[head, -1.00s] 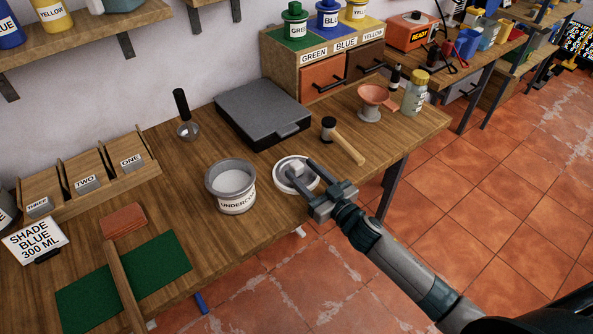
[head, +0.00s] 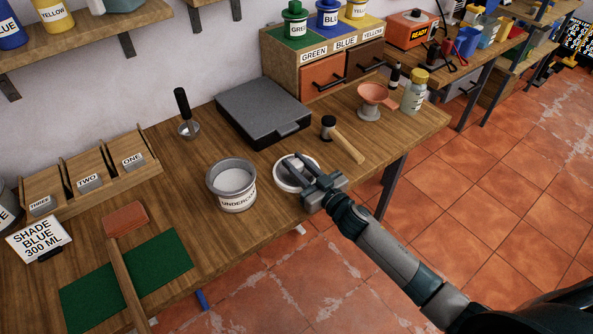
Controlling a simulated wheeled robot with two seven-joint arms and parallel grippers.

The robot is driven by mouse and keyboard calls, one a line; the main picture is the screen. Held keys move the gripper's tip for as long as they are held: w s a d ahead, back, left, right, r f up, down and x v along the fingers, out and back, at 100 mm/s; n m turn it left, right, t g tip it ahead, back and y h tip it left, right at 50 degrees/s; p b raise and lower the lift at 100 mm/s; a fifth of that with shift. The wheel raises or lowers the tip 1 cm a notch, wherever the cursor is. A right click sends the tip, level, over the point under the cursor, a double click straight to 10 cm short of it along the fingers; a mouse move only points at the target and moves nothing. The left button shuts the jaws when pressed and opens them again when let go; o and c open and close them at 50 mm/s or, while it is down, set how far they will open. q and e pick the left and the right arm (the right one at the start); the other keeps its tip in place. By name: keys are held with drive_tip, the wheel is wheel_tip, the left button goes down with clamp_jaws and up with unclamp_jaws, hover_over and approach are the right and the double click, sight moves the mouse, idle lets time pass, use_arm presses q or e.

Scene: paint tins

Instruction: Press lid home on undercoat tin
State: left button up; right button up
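The undercoat tin (head: 233,196) stands upright and open on the bench, with pale paint inside and a label reading UNDERCO, the rest turned out of sight. The round white lid (head: 281,182) lies on the bench to the right of the tin, near the front edge, apart from it. My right gripper (head: 295,163) is over the lid, with its fingers close together at the lid's middle. They appear shut on the raised grip there, which they mostly hide. My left gripper is not in view.
A black-headed mallet (head: 346,145) lies right of the lid. A grey case (head: 262,112) and a ladle (head: 186,118) are behind the tin. A green mat (head: 165,262) and a long-handled brown block (head: 125,218) lie to the left. Bare wood surrounds the tin.

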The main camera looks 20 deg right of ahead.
sight(296, 162)
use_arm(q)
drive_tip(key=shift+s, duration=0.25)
use_arm(e)
drive_tip(key=shift+c, duration=0.8)
drive_tip(key=shift+r, duration=0.15)
